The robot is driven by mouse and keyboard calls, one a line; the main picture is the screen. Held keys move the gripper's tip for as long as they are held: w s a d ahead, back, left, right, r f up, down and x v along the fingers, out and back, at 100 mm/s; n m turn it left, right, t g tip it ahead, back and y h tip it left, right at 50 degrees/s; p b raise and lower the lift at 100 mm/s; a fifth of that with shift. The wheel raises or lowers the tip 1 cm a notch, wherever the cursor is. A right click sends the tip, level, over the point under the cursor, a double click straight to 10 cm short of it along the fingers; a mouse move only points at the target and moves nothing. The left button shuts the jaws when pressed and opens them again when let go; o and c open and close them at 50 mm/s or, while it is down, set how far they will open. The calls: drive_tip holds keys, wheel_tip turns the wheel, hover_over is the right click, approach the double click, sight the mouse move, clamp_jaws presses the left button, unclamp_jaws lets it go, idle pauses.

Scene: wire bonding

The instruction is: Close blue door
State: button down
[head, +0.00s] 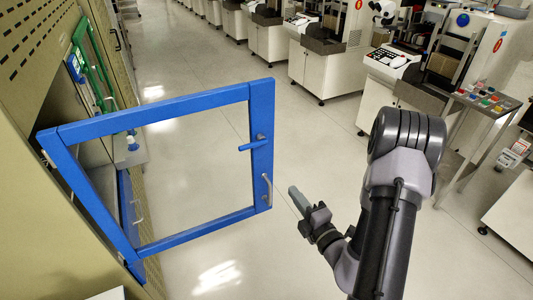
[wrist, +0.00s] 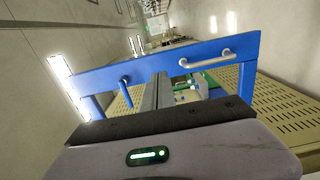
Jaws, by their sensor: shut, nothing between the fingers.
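The blue door (head: 262,120) stands wide open in the head view, swung out from the tan cabinet on the left. It is a blue frame around a clear pane, with a blue latch lever (head: 251,146) and a metal handle (head: 267,190) on its right, free side. My gripper (head: 296,194) is to the right of the handle, shut and empty, apart from the door. In the wrist view the door frame (wrist: 150,70) crosses the picture beyond my gripper (wrist: 158,82), with the metal handle (wrist: 206,60) at upper right and the lever (wrist: 124,92) at left.
The tan cabinet (head: 40,230) fills the left side. A green-framed door (head: 95,65) is farther along it. White machines (head: 315,70) line the back, and a cart with coloured parts (head: 487,101) stands at right. The floor between is clear.

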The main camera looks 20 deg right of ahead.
sight(269, 161)
drive_tip(key=w, duration=1.2)
drive_tip(key=shift+a, duration=0.3)
drive_tip(key=shift+w+r+b, duration=0.1)
drive_tip(key=shift+w+b, duration=0.2)
drive_tip(key=shift+w, duration=0.05)
